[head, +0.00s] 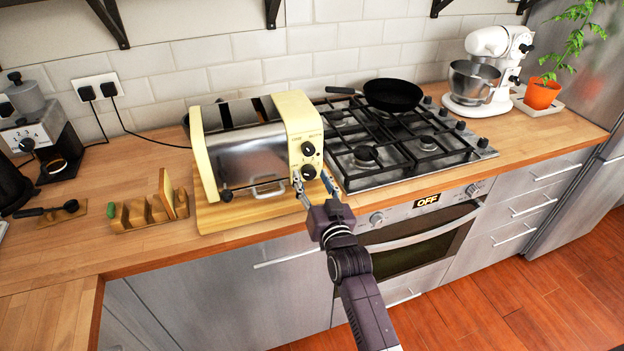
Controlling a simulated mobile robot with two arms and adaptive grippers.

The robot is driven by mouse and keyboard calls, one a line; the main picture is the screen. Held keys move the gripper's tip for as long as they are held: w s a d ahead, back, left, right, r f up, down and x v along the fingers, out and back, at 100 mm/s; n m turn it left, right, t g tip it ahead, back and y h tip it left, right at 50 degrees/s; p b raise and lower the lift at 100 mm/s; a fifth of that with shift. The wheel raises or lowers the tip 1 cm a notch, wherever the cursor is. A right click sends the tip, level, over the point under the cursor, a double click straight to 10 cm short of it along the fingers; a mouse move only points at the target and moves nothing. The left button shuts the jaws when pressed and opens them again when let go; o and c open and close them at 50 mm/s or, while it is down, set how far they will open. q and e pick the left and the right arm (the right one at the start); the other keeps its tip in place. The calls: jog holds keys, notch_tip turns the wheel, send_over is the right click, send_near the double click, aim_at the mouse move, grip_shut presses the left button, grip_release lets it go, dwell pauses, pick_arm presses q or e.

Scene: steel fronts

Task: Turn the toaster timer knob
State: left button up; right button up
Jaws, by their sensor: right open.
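The cream-yellow toaster oven (249,145) stands on a wooden board (215,217) on the counter, its steel door closed. On the right of its front panel are two dark round knobs, an upper knob (308,149) and a lower knob (308,172). I cannot tell which one is the timer. My right gripper (311,178) is open, with its fingertips apart just in front of and around the lower knob. I cannot tell whether they touch it. My left gripper is out of view.
The gas hob (400,148) with a black pan (392,95) lies right of the toaster. A wooden rack (150,208) is left of it, with a coffee machine (38,135) farther left. The oven handle (425,229) juts out below the counter.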

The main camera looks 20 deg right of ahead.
jog(key=c, duration=1.2)
jog(key=shift+o, duration=0.2)
jog(key=shift+m, duration=0.4)
jog(key=m+p, duration=0.2)
jog(key=m, duration=0.1)
jog(key=shift+r+m, duration=0.1)
jog(key=shift+m, duration=0.2)
jog(key=m+p, duration=0.1)
jog(key=m, duration=0.3)
jog(key=shift+m, duration=0.3)
jog(key=o, duration=1.2)
jog(key=shift+c, duration=0.2)
